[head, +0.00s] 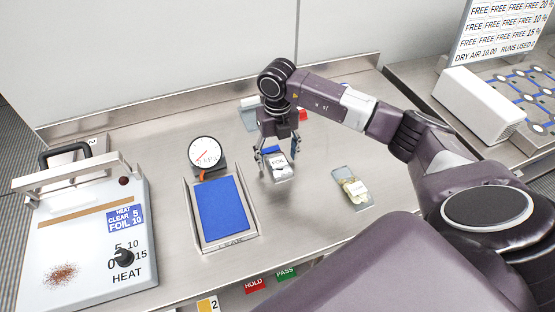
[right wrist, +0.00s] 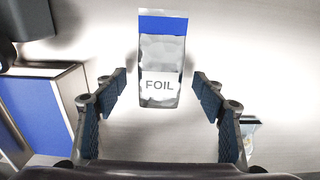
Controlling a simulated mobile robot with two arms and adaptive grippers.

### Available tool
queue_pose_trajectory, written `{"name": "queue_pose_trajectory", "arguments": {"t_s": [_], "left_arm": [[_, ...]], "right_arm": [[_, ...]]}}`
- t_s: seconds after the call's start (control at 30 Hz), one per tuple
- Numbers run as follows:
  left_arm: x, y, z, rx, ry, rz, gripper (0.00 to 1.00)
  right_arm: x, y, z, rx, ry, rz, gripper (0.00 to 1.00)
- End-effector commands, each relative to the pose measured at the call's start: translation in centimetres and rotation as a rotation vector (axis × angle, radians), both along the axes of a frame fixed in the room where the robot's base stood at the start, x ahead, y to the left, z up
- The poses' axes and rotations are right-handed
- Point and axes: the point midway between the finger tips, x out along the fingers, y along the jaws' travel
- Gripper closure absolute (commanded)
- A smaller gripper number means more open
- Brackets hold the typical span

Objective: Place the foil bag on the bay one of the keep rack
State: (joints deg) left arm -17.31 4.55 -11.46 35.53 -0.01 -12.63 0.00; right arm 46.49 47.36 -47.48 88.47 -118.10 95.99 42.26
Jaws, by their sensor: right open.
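The foil bag (head: 279,165) is silver with a blue band and the word FOIL. It is on the steel bench in the head view and shows in the right wrist view (right wrist: 160,62). My right gripper (head: 276,155) is over it, fingers pointing down. In the right wrist view my right gripper (right wrist: 160,95) has its fingers wide apart, with the bag ahead of the gap and not clamped. I cannot make out a rack marked as the keep rack or its bay one. My left gripper is not in view.
A blue-padded tray (head: 250,232) and a round dial gauge (head: 204,152) are left of the bag. A clear pouch (head: 353,188) lies to the right. A heat sealer (head: 85,235) stands far left. HOLD (head: 255,283) and PASS (head: 287,272) labels are at the front edge.

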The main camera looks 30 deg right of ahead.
Motion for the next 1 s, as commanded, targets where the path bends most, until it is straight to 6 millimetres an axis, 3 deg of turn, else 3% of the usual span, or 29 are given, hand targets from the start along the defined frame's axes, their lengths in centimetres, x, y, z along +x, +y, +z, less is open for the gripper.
{"name": "queue_pose_trajectory", "arguments": {"t_s": [0.3,0.57,1.0], "left_arm": [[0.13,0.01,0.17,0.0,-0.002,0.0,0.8],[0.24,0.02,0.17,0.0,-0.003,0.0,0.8],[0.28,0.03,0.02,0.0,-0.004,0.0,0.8]], "right_arm": [[0.01,-0.04,-0.79,-0.001,-0.001,0.0,0.36],[0.01,-0.04,-0.76,-0.001,-0.001,0.0,0.65],[0.06,-0.05,-0.29,0.0,-0.002,0.0,0.65]]}}
